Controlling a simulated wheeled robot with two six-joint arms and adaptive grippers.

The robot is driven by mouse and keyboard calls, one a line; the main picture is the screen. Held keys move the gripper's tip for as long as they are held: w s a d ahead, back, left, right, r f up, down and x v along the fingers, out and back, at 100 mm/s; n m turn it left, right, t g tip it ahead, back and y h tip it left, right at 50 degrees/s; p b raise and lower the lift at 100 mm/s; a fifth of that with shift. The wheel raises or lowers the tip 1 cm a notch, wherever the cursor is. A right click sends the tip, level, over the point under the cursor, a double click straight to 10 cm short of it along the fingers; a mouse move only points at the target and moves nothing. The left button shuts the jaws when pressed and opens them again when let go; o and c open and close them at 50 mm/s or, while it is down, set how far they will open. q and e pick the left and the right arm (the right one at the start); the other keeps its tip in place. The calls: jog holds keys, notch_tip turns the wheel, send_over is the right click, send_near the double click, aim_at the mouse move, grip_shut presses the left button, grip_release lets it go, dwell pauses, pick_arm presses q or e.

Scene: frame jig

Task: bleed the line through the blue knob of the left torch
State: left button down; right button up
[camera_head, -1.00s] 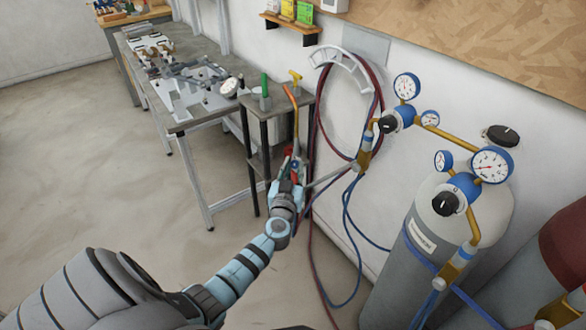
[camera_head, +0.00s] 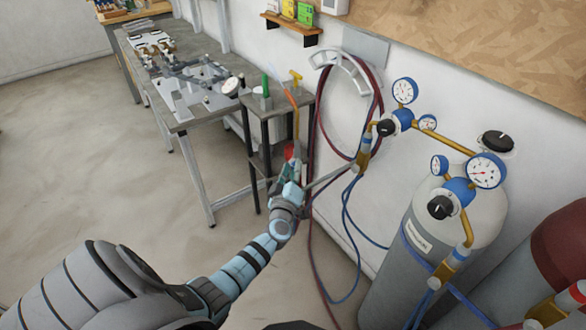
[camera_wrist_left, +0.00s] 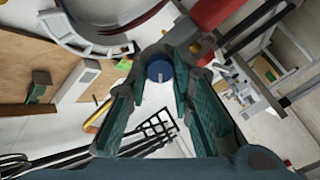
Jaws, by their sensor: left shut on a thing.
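My left gripper (camera_head: 291,172) is at the front of the small dark stand, at the torch there. In the left wrist view, its fingertips (camera_wrist_left: 160,68) are closed around the round blue knob (camera_wrist_left: 160,72), which shows a pale mark on its face. In the head view the gripper hides the blue knob. The left torch's thin orange tube (camera_head: 291,98) rises above the stand, and a red part (camera_head: 289,151) shows just above the gripper. My right gripper is in neither view.
A second torch with a yellow top (camera_head: 296,76) stands close to the right. A grey cylinder (camera_head: 410,255) with gauges is at the right. A metal worktable (camera_head: 180,120) is behind left.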

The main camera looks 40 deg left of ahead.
pick_arm(q)
jog(key=n, duration=1.1)
jog(key=shift+f+b, duration=0.15)
jog(key=shift+b, duration=0.15)
jog(key=shift+n, duration=0.3)
jog(key=c, duration=1.4)
grip_release()
jog(key=shift+s, duration=0.1)
jog(key=v, duration=1.1)
jog(key=shift+s+d, duration=0.2)
jog(key=shift+s, duration=0.15)
